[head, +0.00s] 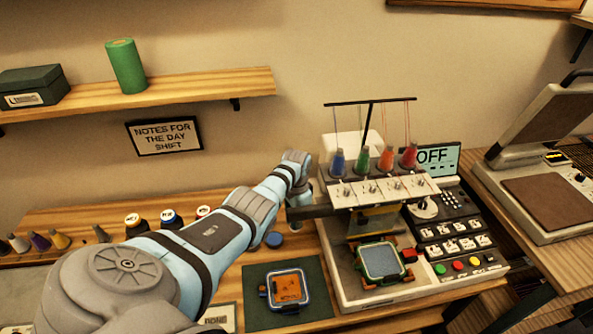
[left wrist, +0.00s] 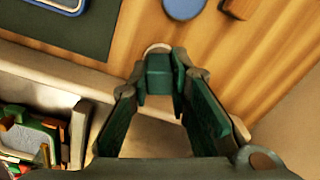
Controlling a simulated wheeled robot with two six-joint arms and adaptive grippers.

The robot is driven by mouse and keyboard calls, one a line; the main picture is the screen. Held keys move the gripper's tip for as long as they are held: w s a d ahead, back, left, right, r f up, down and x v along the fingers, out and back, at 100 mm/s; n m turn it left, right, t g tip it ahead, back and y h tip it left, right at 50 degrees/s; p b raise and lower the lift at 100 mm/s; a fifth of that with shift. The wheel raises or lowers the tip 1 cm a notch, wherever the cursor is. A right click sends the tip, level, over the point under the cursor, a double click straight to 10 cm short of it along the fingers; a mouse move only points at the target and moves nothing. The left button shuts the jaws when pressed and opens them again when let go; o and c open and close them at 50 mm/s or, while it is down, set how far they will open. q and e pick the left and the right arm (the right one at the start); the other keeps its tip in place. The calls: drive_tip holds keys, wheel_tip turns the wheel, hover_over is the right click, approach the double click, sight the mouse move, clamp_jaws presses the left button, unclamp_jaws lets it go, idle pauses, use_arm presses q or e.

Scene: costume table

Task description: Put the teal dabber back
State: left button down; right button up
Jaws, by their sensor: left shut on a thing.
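My left gripper (left wrist: 160,78) is shut on a dark teal piece, the teal dabber (left wrist: 159,68), which shows between the fingertips in the left wrist view. A pale rounded edge shows just beyond it; I cannot tell if it belongs to the dabber or to something under it. In the head view my left arm reaches to the back of the table, beside the embroidery machine's left side. The fingertips and the dabber are hard to make out there. My right gripper is not in view.
The embroidery machine (head: 349,290) stands right of my gripper. A blue disc (head: 275,239) lies on the table, near a dark green mat (head: 257,313) with an orange-filled hoop (head: 287,287). Several bottles, one blue-banded (head: 170,218), stand left, behind my arm. A shelf (head: 190,90) hangs above.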

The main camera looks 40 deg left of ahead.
use_arm(q)
drive_tip(key=f+b, duration=0.2)
drive_tip(key=f, duration=0.1)
drive_tip(key=w+f+b, duration=0.1)
drive_tip(key=f+b, duration=0.1)
drive_tip(key=f, duration=0.1)
drive_tip(key=shift+w+d+f, duration=0.15)
drive_tip(key=shift+w+f, duration=0.05)
drive_tip(key=shift+f, duration=0.35)
drive_tip(key=shift+s+r, duration=0.35)
drive_tip(key=shift+r, duration=0.05)
drive_tip(key=shift+f, duration=0.15)
drive_tip(key=c, duration=1.5)
unclamp_jaws()
drive_tip(key=shift+w+f, duration=0.1)
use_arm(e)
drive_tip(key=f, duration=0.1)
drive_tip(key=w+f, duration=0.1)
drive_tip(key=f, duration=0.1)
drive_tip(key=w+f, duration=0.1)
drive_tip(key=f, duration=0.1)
use_arm(q)
drive_tip(key=shift+r, duration=0.2)
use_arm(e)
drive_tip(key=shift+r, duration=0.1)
